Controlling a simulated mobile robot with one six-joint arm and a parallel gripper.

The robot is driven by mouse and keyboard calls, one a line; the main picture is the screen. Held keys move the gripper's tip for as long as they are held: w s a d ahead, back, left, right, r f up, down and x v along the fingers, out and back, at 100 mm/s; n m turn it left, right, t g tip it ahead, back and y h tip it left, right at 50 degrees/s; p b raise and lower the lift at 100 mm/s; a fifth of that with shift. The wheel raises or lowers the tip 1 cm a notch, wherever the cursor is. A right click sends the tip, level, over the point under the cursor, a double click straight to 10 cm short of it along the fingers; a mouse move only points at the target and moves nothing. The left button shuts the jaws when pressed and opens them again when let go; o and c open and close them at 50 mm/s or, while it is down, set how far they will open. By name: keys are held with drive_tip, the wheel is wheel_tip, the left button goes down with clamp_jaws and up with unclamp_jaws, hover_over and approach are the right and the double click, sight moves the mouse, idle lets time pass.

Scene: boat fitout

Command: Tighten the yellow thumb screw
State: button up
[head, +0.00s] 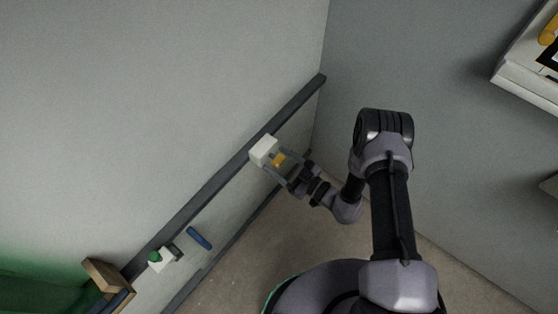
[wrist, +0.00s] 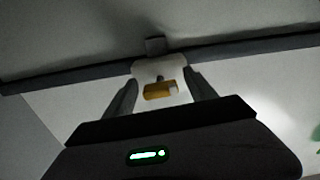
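The yellow thumb screw (head: 279,159) sticks out from a white block (head: 262,150) on the dark rail along the wall. In the wrist view the screw (wrist: 158,91) is a short yellow cylinder with a paler right end, in front of the white block (wrist: 150,68). My gripper (head: 277,161) reaches toward the block with one finger on each side of the screw. In the wrist view my gripper (wrist: 161,80) is open, with gaps visible between the fingers and the screw. The fingertips are close to the block; I cannot tell whether they touch it.
The dark rail (head: 215,184) runs diagonally along the pale wall. Lower left are a green knob (head: 155,256) on a white block, a blue bar (head: 199,238) and a wooden box (head: 103,275). A white shelf (head: 525,84) juts out at the upper right.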

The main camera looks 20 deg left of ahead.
idle(0.4)
drive_tip(key=p+v, duration=0.4)
drive_tip(key=v, duration=1.3)
drive_tip(key=shift+d, duration=0.2)
drive_tip(key=shift+s, duration=0.1)
